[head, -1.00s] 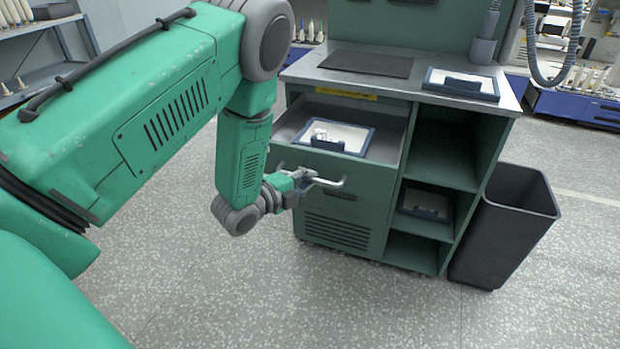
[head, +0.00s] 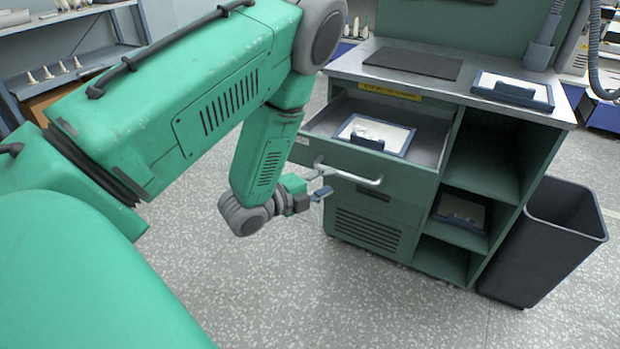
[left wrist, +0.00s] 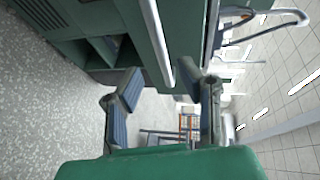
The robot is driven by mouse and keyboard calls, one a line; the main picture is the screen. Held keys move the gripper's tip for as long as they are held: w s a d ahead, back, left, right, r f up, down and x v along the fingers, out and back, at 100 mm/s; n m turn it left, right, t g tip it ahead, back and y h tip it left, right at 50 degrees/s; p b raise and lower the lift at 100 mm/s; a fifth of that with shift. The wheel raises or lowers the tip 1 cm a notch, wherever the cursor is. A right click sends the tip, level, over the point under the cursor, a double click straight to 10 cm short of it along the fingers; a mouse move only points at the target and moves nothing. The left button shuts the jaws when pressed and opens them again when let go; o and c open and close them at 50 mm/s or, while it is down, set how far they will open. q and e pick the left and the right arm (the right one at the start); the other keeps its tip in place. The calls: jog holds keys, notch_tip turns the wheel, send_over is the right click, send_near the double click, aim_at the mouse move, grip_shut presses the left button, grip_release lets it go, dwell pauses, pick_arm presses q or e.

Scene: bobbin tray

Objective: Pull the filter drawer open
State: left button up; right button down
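The filter drawer (head: 408,194) is a green drawer in the workbench and stands pulled out, its inside showing. Its pale bar handle (head: 360,180) runs across the front. A blue-framed white panel (head: 397,137) with a small pale item on it lies inside. My left gripper (head: 320,183) is open and empty at the left end of the handle, just in front of the drawer. In the left wrist view its fingers (left wrist: 166,100) are wide apart, with the handle bar (left wrist: 156,42) beyond the tips and not gripped. My right gripper is not in view.
The bench top (head: 450,92) carries a dark mat (head: 413,63) and another blue-framed panel (head: 512,90). Open shelves (head: 487,165) are right of the drawer, one holding a framed panel (head: 460,208). A black bin (head: 545,245) stands at the right. The floor in front is clear.

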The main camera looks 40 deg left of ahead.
pick_arm(q)
jog(key=v, duration=0.5)
jog(key=shift+s+a, duration=0.3)
jog(key=shift+s, duration=0.1)
jog(key=shift+f, duration=0.1)
jog(key=s+d+f+n+g+y+p, duration=0.15)
jog(key=s+d+f+n+g, duration=0.35)
jog(key=s+f+n+g, duration=0.55)
jog(key=s+d+f+n+g, duration=0.2)
jog(key=s+f+n, duration=0.1)
jog(key=s, duration=0.3)
jog(key=s+d+f+n+g, duration=0.2)
jog(key=s+d+n, duration=0.1)
jog(key=s+n, duration=0.2)
jog(key=shift+s+d+f+y, duration=0.2)
jog(key=shift+s+f+y, duration=0.25)
jog(key=shift+s, duration=0.4)
